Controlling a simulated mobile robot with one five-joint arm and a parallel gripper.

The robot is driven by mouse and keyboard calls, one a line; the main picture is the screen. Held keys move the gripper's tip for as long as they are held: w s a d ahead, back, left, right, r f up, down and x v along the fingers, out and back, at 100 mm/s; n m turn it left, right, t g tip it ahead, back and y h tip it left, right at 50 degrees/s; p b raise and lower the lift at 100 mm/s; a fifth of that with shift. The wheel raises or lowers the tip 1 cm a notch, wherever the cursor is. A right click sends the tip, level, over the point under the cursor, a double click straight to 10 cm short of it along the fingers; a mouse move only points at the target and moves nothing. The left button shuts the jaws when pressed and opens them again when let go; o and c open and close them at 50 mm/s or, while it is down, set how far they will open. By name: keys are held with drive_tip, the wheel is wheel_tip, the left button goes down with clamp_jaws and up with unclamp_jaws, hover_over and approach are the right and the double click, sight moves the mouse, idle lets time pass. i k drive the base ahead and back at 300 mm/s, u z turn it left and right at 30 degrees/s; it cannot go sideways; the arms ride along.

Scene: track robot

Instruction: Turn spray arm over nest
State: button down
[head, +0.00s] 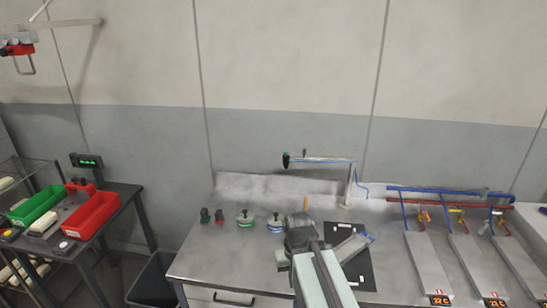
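The spray arm (322,160) is a thin horizontal arm on an upright post at the back of the metal bench. It points left from the post, with a dark nozzle head at its left end and a blue hose along it. A black plate (362,272) lies on the bench in front of the post, with a grey block (352,246) on it; I cannot tell for sure whether this is the nest. My gripper (301,222) is in front of the spray arm and lower in the picture, apart from it. My arm hides part of the plate, and the fingertips are not clear.
Blue and red pipes (450,195) with grey panels occupy the right. A side table holds red (90,214) and green (36,205) bins.

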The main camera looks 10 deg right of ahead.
sight(286, 160)
drive_tip(key=u, duration=0.6)
drive_tip(key=i, duration=1.25)
drive_tip(key=u, duration=1)
drive_tip(key=k, duration=0.7)
drive_tip(key=u, duration=0.2)
drive_tip(key=i, duration=0.9)
drive_tip(key=z, duration=0.1)
